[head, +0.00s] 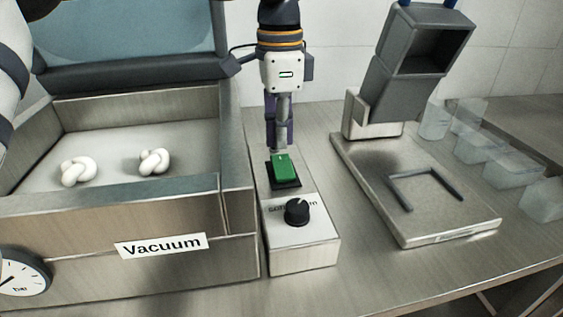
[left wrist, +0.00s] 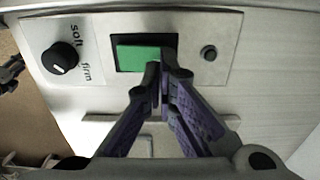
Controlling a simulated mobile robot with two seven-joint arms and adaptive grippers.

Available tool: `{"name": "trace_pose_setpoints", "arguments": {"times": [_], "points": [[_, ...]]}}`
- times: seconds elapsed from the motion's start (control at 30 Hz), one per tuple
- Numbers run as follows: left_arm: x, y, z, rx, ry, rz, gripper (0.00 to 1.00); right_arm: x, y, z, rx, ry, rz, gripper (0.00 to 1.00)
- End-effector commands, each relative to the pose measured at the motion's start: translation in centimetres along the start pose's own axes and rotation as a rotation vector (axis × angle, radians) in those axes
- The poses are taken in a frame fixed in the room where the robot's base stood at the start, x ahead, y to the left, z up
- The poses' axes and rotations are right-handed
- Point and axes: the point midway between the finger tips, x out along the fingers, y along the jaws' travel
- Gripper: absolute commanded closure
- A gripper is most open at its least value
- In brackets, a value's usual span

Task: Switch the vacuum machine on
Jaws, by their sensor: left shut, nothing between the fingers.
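The vacuum machine (head: 105,210) stands at the left in the head view, its lid raised and a "Vacuum" label on its front. Its control panel (head: 318,232) is on the right side, with a green switch (head: 283,167) in a black frame and a black knob (head: 297,211). In the left wrist view the green switch (left wrist: 138,54) lies between the soft/firm knob (left wrist: 60,58) and a small round button (left wrist: 209,53). My left gripper (head: 279,150) is shut and empty, its fingertips at the green switch; I cannot tell whether they touch. My right gripper is not in view.
Two white knotted pieces (head: 153,161) lie in the machine's chamber. A round gauge (head: 20,278) is at the front left. A grey device on a flat base (head: 450,225) stands to the right. Several clear containers (head: 515,168) are at the far right.

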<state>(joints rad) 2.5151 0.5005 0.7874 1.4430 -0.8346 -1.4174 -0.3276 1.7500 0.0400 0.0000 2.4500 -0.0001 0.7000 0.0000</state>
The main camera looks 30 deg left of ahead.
Motion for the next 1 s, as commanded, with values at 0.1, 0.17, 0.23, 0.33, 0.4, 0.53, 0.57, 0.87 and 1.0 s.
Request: {"name": "trace_pose_setpoints", "arguments": {"times": [0.1, 0.17, 0.23, 0.33, 0.4, 0.53, 0.57, 0.87, 1.0], "points": [[-0.01, 0.0, 0.0, 0.0, 0.0, 0.0, 1.0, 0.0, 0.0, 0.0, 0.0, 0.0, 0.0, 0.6], [-0.01, 0.0, 0.0, 0.0, 0.0, 0.0, 1.0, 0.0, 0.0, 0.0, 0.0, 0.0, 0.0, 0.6], [-0.01, 0.0, 0.0, 0.0, 0.0, 0.0, 1.0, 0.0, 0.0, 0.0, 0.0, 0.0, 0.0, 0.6], [-0.01, 0.0, 0.0, 0.0, 0.0, 0.0, 1.0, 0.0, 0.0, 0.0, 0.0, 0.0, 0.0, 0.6], [0.0, 0.0, 0.0, 0.0, 0.0, 0.0, 1.0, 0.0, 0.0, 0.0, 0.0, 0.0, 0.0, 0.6], [0.1, 0.0, 0.0, 0.0, 0.0, 0.0, 1.0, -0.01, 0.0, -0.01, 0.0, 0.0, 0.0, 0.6], [0.15, 0.0, 0.0, 0.0, 0.0, 0.0, 1.0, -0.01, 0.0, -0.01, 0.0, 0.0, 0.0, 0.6], [0.62, -0.02, -0.02, 0.0, 0.0, 0.0, 1.0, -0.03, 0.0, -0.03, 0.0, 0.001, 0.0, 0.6], [0.83, -0.01, 0.0, 0.0, -0.001, 0.0, 1.0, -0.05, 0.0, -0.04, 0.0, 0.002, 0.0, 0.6]]}}
